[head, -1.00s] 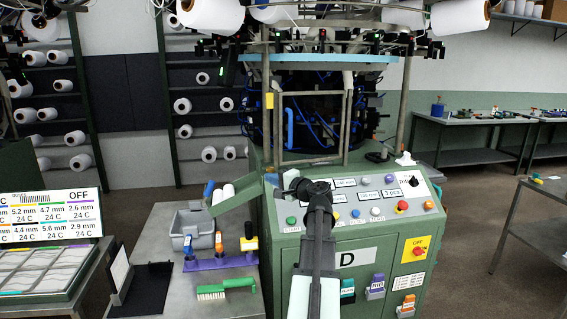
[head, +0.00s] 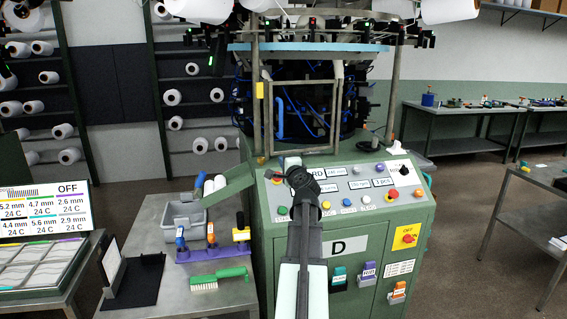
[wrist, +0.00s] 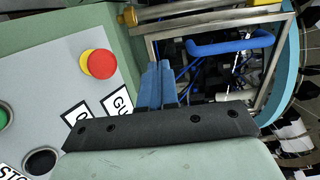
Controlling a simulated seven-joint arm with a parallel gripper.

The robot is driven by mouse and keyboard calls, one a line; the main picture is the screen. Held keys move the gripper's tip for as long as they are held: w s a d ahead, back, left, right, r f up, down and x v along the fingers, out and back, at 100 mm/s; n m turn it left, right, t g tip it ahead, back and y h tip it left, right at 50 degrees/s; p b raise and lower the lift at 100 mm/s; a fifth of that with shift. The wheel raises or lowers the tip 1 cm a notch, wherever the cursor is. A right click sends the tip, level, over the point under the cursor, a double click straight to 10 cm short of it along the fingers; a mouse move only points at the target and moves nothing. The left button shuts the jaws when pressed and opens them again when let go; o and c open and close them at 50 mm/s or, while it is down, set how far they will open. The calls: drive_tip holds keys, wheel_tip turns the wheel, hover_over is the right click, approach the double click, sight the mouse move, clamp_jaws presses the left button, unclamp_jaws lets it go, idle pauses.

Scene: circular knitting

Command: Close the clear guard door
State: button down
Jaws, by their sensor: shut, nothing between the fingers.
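The clear guard door (head: 337,105) is a thin metal frame with a see-through pane at the machine's front, above the control panel. Its blue bar handle (head: 279,118) shows at its left side and also, large, in the wrist view (wrist: 230,44). I cannot tell how far ajar it stands. My gripper (wrist: 152,78) has its blue fingers together and empty. In the wrist view they overlap the near corner of the door frame (wrist: 205,22), beside the handle and apart from it; contact with the frame is unclear. In the head view my arm hides the fingers.
The sloped control panel (head: 400,211) lies just below the door. Its red stop button (wrist: 98,64) is left of my fingers in the wrist view. A side table (head: 230,293) at left holds a grey bin (head: 183,214) and a green brush (head: 219,277). Upright posts flank the door.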

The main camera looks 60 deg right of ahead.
drive_tip(key=x, duration=1.2)
drive_tip(key=shift+w, duration=0.1)
drive_tip(key=x, duration=0.3)
drive_tip(key=shift+a, duration=0.15)
drive_tip(key=shift+s+a, duration=0.1)
drive_tip(key=shift+s, duration=0.15)
